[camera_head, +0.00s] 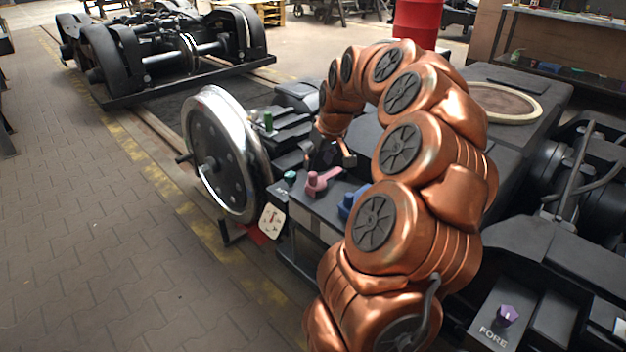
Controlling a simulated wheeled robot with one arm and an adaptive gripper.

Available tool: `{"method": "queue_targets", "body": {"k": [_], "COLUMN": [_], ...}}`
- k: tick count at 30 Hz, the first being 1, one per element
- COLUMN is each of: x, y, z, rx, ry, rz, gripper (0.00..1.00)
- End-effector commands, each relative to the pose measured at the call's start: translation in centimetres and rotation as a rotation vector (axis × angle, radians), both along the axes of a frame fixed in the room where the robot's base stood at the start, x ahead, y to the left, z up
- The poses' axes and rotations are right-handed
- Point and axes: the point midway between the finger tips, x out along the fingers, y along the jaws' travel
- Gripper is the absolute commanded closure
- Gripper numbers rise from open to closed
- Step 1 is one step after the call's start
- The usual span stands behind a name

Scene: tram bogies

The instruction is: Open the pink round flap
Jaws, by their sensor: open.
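A pink part (318,182) sits on the dark front box of the near machine, left of my arm. It has a rounded body and a short arm pointing up and right. It is small here, and I cannot tell whether it is a flap or how far it stands open. My gripper (328,158) is just above and behind it in the picture, pointing down at the end of my curved copper arm. Its jaws are open with nothing seen between them. I cannot tell whether a finger touches the pink part.
A blue part (352,200) sits right of the pink one, partly behind my arm. A green knob (290,177) is left. A steel wheel (222,152) stands beside the box. A purple knob (507,315) is at lower right. The paved floor (90,230) at left is clear.

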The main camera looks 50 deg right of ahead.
Motion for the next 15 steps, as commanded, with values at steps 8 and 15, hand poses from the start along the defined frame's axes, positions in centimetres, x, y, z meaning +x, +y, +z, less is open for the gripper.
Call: {"method": "queue_targets", "body": {"k": [8,15], "x": [1.2,2.4], "y": [-0.2,-0.5], "z": [-3.5,-6.1], "rx": [0.003,0.000], "ry": [0.005,0.002], "rz": [0.001,0.000], "gripper": [0.48,0.48]}}
